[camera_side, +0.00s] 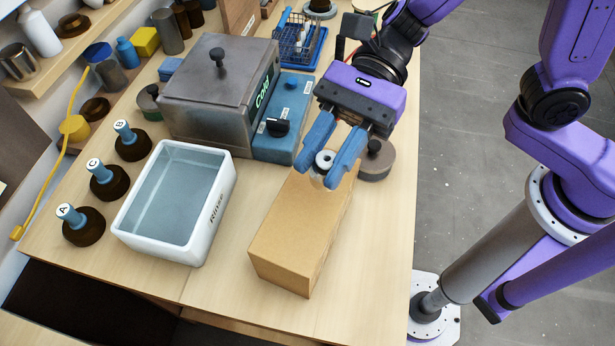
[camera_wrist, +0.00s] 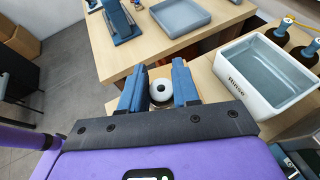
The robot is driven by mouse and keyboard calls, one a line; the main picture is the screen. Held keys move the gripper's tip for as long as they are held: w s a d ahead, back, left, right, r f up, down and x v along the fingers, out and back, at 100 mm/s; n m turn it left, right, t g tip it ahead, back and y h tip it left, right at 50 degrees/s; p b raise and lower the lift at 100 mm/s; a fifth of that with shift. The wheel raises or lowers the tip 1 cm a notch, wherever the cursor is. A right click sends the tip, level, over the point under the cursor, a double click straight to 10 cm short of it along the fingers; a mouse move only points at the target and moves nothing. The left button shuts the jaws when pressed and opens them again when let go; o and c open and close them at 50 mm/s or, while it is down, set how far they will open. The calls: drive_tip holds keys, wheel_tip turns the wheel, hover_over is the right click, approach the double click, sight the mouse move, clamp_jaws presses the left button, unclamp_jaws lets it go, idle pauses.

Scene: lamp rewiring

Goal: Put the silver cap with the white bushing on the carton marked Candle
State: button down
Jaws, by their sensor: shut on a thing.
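My gripper (camera_side: 322,172) is shut on the cap with the white bushing (camera_side: 325,159). The bushing shows as a white ring with a dark hole, and little of the cap's silver body shows between the blue fingers. The wrist view also shows the white bushing (camera_wrist: 160,87) between the fingertips (camera_wrist: 160,100). A plain brown carton (camera_side: 296,238) stands on the table, with the fingertips over its far end. I cannot tell whether the cap touches the carton. No Candle marking shows on the carton's visible faces.
A white Rinse tank (camera_side: 128,231) stands left of the carton. A metal lidded box (camera_side: 205,105) and blue unit (camera_side: 285,125) stand behind. A round grey-topped block (camera_side: 378,160) is close right of the fingers. Brown stands A, B and C line the left.

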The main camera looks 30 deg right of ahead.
drive_tip(key=shift+w+a+f, duration=0.25)
drive_tip(key=shift+a+f, duration=0.25)
drive_tip(key=shift+f, duration=0.15)
drive_tip(key=shift+w+a+f, duration=0.25)
drive_tip(key=shift+a+f, duration=0.2)
drive_tip(key=shift+f, duration=1.65)
drive_tip(key=shift+f, duration=0.1)
drive_tip(key=c, duration=0.8)
unclamp_jaws()
